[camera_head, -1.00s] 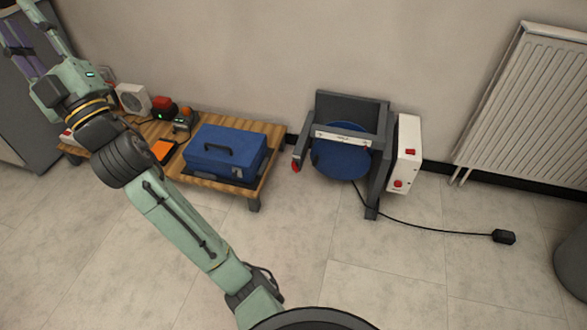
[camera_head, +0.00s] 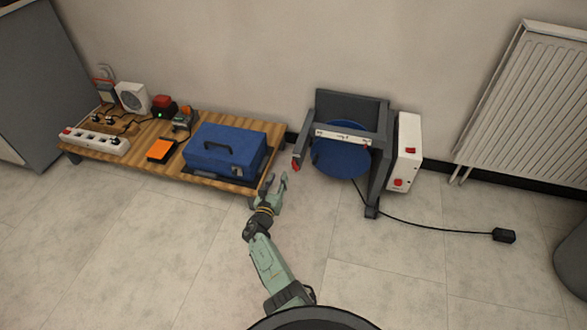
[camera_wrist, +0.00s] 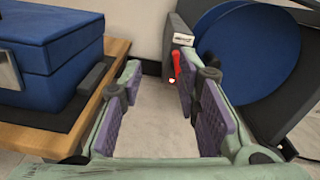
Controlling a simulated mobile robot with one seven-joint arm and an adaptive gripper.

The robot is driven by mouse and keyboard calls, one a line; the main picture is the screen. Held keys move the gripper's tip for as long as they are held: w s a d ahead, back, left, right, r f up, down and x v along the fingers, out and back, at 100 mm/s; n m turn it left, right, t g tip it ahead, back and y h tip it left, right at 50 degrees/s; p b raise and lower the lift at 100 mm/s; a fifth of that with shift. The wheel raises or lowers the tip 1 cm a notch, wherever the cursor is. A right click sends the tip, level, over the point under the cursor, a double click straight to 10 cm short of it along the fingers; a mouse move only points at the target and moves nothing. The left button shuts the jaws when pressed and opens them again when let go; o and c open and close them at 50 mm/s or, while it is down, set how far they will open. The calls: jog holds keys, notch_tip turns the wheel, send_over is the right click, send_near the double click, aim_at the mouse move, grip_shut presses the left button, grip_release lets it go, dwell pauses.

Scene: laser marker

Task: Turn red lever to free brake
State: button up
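The red lever (camera_head: 297,164) hangs on the left side of the grey machine (camera_head: 377,189) with the blue disc (camera_head: 340,152). In the wrist view the lever (camera_wrist: 176,67) hangs below a small light plate, just beyond the right finger's tip. My gripper (camera_head: 277,187) is in front of and to the left of the machine, beside the table's right end. In the wrist view my gripper (camera_wrist: 158,85) is open, its purple pads apart with only floor and wall between them. It is not touching the lever.
A low wooden table (camera_head: 150,170) stands left, with a blue toolbox (camera_head: 222,152) near its right end, close to my gripper. A white box with red buttons (camera_head: 407,150) is on the machine's right. A cable runs to a black pedal (camera_head: 503,236). The front floor is clear.

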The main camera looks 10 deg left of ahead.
aim_at(294, 167)
jog(key=d+f+n, duration=0.2)
jog(key=d+f, duration=0.1)
jog(key=d, duration=0.1)
jog(key=w+b, duration=0.8)
jog(key=shift+w+f, duration=0.2)
jog(key=shift+w, duration=0.05)
jog(key=shift+w+d+r, duration=0.1)
jog(key=shift+w+r, duration=0.1)
jog(key=shift+w, duration=0.3)
jog(key=shift+c, duration=0.4)
grip_shut()
